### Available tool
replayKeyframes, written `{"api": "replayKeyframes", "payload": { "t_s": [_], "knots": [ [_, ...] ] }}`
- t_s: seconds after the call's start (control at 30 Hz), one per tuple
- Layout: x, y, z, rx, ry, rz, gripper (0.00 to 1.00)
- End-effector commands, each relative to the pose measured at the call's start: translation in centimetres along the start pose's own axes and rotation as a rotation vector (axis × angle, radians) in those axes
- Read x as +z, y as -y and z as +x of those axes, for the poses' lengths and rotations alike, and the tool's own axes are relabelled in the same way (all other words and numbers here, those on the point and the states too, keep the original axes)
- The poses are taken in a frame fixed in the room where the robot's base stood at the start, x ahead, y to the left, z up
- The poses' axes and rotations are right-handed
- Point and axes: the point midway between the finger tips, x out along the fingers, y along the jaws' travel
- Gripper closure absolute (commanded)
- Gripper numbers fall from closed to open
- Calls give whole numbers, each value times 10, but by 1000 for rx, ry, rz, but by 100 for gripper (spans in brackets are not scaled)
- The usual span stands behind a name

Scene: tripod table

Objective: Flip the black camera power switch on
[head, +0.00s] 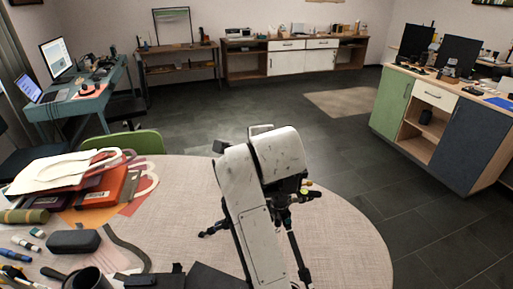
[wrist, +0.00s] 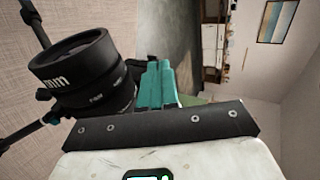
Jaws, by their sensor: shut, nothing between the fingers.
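The black camera shows in the wrist view as a large lens (wrist: 85,72) at the left, with white lettering on its barrel. My gripper (wrist: 158,82), with teal fingers, is shut and empty just right of the lens, by the camera. I cannot tell whether it touches the camera. The power switch cannot be made out in either view. In the head view my white arm hides most of the camera and my fingers. Black tripod legs (head: 298,258) show below and beside the arm on the round table (head: 345,240).
Bags (head: 100,190), a dark case (head: 74,241), a black mug (head: 88,279) and pens crowd the table's left side. The table's right side is clear. A green chair (head: 130,142) stands behind the table. A cabinet (head: 440,125) stands at the right, beyond open floor.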

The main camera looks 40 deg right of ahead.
Motion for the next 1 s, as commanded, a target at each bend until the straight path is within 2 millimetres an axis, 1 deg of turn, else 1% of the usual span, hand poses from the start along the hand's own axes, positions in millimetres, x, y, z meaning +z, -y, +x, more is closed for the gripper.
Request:
{"api": "replayKeyframes", "payload": {
  "t_s": [1.0],
  "knots": [
    [8,2,7,3,-188,108,100]
  ]
}}
